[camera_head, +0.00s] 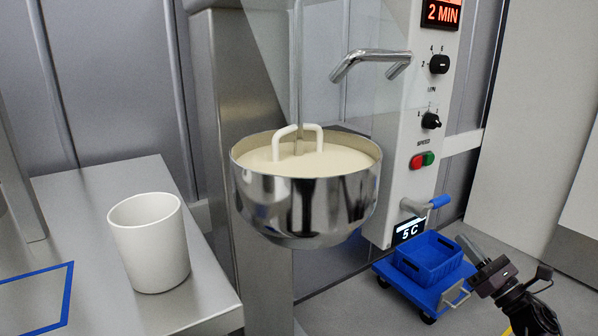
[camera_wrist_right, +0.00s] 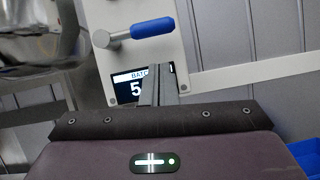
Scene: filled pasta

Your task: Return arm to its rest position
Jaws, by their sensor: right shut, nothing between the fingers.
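My right gripper (camera_head: 470,248) is at the lower right of the head view, in front of the blue cart and apart from the mixer. Its fingers are shut with nothing between them. The shut fingers also show in the right wrist view (camera_wrist_right: 158,85), in front of the mixer's small display (camera_wrist_right: 128,88). My left gripper is not in view.
A steel bowl (camera_head: 300,205) of pale dough hangs at the mixer (camera_head: 405,150). A blue-handled lever (camera_head: 438,202) sticks out low on its panel. A white cup (camera_head: 148,245) stands on the steel table (camera_head: 95,190). A blue cart (camera_head: 425,280) carries a blue crate (camera_head: 428,258).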

